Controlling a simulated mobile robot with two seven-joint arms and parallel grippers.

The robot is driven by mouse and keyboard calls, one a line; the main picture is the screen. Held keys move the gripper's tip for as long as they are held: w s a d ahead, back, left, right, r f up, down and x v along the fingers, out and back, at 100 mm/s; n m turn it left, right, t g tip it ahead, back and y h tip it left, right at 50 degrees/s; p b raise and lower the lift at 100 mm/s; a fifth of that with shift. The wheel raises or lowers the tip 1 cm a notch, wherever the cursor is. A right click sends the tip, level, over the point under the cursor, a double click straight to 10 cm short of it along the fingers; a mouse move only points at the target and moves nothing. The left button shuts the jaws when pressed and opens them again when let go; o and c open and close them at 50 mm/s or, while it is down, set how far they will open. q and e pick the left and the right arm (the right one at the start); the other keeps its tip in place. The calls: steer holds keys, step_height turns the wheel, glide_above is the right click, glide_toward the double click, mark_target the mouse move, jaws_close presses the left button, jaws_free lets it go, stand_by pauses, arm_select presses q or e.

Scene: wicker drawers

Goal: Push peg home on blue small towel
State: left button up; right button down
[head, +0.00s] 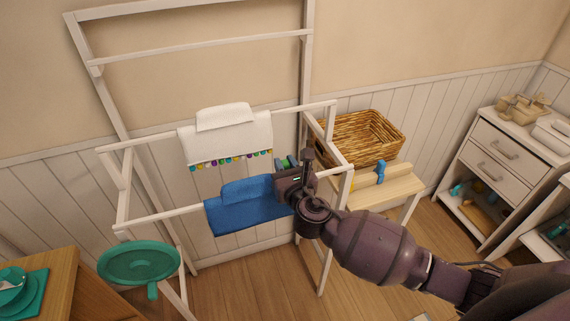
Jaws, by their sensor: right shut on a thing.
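The blue small towel (235,215) hangs folded over the front rail of a white drying rack, with a smaller blue flap standing up behind. My right gripper (287,180) is at the towel's right end, close to the rail. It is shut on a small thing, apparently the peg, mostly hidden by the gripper. A bit of green and blue shows just behind the gripper. I cannot tell how far the peg sits over the towel or rail. My left gripper is not in view.
A white towel (228,145) with coloured pompoms hangs on the rear rail. A wicker basket (365,128) and a wooden bench (400,187) with a blue peg-like item (382,171) stand right of the rack (160,217). A green round tray (138,264) is at lower left.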

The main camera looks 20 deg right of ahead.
steer(key=shift+f+b, duration=0.4)
steer(key=shift+f, duration=0.3)
steer(key=c, duration=0.9)
jaws_free()
steer(key=s, duration=1.1)
steer(key=shift+d, duration=0.2)
steer(key=shift+w, duration=0.1)
